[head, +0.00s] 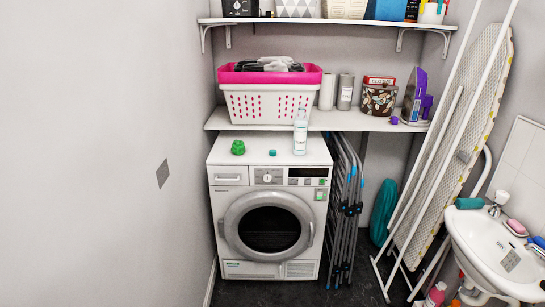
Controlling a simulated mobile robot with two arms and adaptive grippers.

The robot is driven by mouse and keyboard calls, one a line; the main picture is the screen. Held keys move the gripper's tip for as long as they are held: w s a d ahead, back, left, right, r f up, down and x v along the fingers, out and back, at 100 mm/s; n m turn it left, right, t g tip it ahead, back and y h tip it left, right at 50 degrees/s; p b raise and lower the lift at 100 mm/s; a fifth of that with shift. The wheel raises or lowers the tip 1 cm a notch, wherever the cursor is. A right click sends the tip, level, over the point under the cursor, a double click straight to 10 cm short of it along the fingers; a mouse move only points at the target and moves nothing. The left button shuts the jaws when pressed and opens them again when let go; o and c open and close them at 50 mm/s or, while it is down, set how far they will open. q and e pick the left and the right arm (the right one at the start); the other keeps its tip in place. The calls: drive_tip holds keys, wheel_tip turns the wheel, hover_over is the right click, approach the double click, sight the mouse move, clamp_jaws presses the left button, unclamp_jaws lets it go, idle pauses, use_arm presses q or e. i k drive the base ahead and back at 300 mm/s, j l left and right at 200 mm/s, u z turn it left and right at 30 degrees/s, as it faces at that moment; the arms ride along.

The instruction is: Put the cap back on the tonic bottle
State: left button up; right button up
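A clear, pale bottle with a whitish label (300,135) stands upright on top of the white dryer (222,158), near its back right; it looks like the tonic bottle. Its top is small in this view, and I cannot make out the mouth clearly. A small teal cap (273,153) lies on the dryer top to the left of the bottle, apart from it. A larger green object (238,147) sits further left on the dryer top; I cannot tell exactly what it is. Neither of my grippers shows in the head view.
A shelf (385,124) behind the dryer holds a pink-and-white laundry basket (268,103), rolls, a patterned tin and a purple iron (414,95). Folded racks (345,200) stand right of the dryer. An ironing board (470,110) leans near the sink (480,245). The dryer's front top is clear.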

sight(301, 121)
drive_tip(key=i+l+u, duration=0.1)
drive_tip(key=i+u, duration=0.15)
drive_tip(key=i, duration=0.35)
drive_tip(key=i+l+u, duration=0.25)
drive_tip(key=i, duration=0.3)
drive_tip(key=i+l+u, duration=0.3)
drive_tip(key=i, duration=0.25)
drive_tip(key=i+l+u, duration=0.25)
drive_tip(key=i, duration=0.25)
drive_tip(key=l, duration=0.1)
